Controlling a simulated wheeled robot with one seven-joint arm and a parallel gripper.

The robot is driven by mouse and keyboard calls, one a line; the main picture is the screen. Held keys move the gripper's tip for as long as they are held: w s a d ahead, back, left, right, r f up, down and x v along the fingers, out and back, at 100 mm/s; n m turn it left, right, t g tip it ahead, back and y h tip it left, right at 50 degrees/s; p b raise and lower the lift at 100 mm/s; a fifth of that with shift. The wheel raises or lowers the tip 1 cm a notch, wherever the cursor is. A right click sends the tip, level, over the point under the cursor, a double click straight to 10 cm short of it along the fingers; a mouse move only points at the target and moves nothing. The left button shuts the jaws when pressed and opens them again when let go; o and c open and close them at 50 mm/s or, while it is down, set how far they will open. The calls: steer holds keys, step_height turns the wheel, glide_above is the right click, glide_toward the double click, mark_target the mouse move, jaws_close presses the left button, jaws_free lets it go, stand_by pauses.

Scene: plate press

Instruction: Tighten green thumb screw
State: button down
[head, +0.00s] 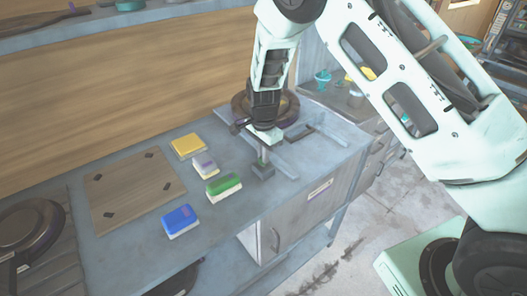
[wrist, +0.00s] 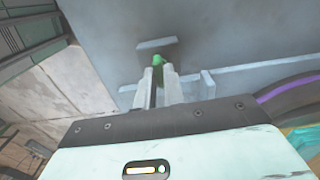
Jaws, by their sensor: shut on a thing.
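The green thumb screw (wrist: 158,60) shows in the wrist view as a small green tip between the ends of my gripper's fingers. My gripper (wrist: 160,75) is shut on it, and the fingers hide most of the screw. In the head view my gripper (head: 263,158) points down at a small grey block (head: 263,172) on the bench, near its front edge. The green screw cannot be made out in the head view.
On the bench (head: 240,222) left of my gripper lie a green block (head: 224,184), a blue block (head: 180,218), a yellow pad (head: 188,146) and a purple-white block (head: 205,164). A wooden board (head: 130,188) lies further left. A dark round plate (head: 285,108) stands behind my gripper.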

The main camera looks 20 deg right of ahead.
steer(key=shift+m, duration=0.3)
steer(key=c, duration=1.5)
jaws_free()
step_height(320, 180, up, 17)
steer(key=b, duration=0.2)
steer(key=shift+r+b, duration=0.2)
steer(key=shift+b, duration=0.1)
